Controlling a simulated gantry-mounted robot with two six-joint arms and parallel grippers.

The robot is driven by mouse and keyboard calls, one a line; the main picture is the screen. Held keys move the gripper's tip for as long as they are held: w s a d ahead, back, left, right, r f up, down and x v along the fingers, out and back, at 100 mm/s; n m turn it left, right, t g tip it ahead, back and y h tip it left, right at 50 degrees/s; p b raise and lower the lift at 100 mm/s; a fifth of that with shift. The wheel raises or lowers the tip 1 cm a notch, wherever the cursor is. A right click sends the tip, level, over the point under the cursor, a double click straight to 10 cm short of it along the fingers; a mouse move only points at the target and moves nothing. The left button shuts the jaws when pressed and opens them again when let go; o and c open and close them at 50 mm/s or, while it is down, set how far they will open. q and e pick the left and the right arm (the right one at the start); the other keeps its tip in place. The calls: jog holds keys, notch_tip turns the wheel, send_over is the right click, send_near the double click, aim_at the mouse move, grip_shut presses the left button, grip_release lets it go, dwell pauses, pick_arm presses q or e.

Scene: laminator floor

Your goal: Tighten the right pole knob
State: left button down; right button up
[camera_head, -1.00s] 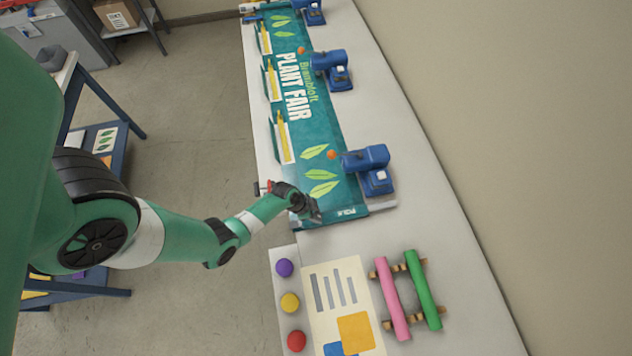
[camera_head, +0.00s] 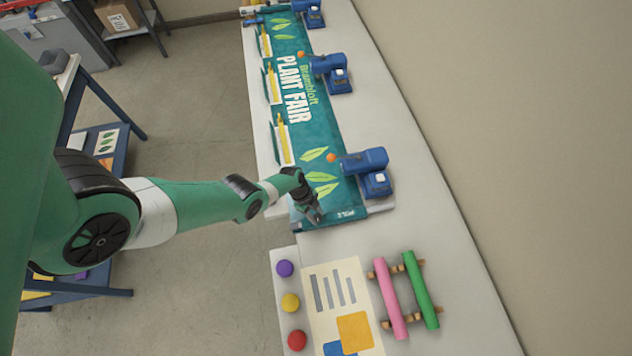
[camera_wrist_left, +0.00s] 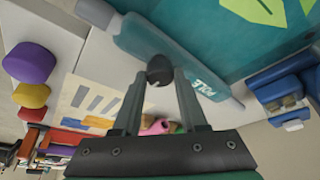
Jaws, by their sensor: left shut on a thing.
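A dark round knob (camera_wrist_left: 160,70) sits on a teal pole sleeve marked POLE (camera_wrist_left: 205,88) in the left wrist view. My left gripper (camera_wrist_left: 158,84) is shut on this knob, with a fingertip on each side of it. In the head view the left gripper (camera_head: 315,217) is at the near end of the green PLANT FAIR banner (camera_head: 322,150), beside the POLE label (camera_head: 346,213). The gripper hides the knob there. My right gripper is not in view.
Blue clamp-like devices (camera_head: 365,160) line the banner's right side. Nearer me are purple, yellow and red balls (camera_head: 290,302), a printed sheet (camera_head: 338,285), and pink (camera_head: 390,300) and green rolls (camera_head: 421,290) on a wooden rack. The white table (camera_head: 440,220) is clear at right.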

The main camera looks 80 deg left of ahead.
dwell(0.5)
pick_arm(q)
jog(key=shift+c, duration=2.2)
grip_release()
